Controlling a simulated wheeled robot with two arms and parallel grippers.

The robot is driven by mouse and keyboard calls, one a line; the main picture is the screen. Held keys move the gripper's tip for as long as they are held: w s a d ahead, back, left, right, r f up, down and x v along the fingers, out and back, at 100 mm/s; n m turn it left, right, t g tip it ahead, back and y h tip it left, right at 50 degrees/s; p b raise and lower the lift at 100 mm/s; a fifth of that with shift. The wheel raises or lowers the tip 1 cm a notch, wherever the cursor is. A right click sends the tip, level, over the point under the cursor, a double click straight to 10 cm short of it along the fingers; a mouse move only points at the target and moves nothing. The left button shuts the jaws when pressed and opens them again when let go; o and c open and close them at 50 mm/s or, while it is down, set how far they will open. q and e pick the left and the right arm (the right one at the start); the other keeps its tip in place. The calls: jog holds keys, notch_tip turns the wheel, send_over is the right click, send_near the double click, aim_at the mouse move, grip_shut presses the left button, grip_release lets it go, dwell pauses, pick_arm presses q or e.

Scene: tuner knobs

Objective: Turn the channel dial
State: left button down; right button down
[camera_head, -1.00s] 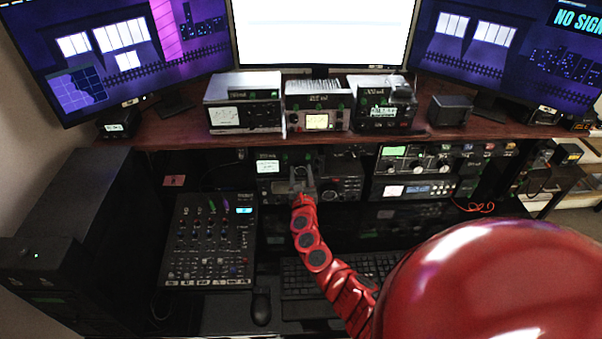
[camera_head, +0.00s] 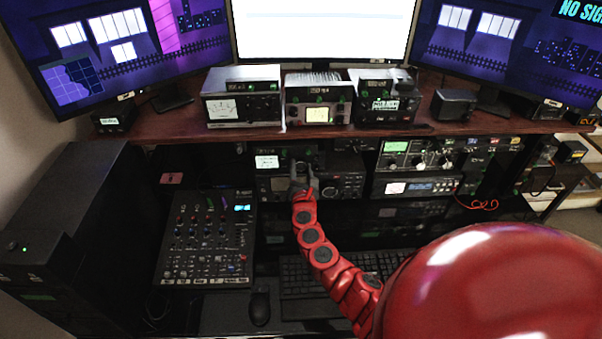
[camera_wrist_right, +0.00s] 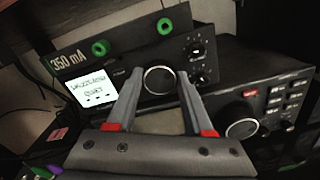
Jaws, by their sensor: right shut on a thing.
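The round channel dial (camera_wrist_right: 159,80) is a dark knob with a bright rim on the front panel of a black unit with a lit white screen (camera_wrist_right: 88,92). My right gripper (camera_head: 303,168) reaches up to this unit under the desk shelf. In the right wrist view, its two grey fingers with red parts stand on either side of the dial and are shut on it. In the head view the gripper hides the dial. My left gripper is in neither view.
A radio with a larger knob (camera_wrist_right: 242,128) and several buttons sits just right of the gripper. Small knobs (camera_wrist_right: 197,60) and green rings (camera_wrist_right: 165,26) are close above. A mixer (camera_head: 205,240) lies at the left; a keyboard (camera_head: 300,285) lies below my right arm.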

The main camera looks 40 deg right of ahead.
jog(key=m+b, duration=0.4)
jog(key=m, duration=0.2)
jog(key=shift+f, duration=0.2)
jog(key=shift+r+m+b, duration=0.1)
jog(key=shift+m+b, duration=1.15)
jog(key=shift+m, duration=0.85)
jog(key=c, duration=0.6)
grip_release()
jog(key=shift+s, duration=0.1)
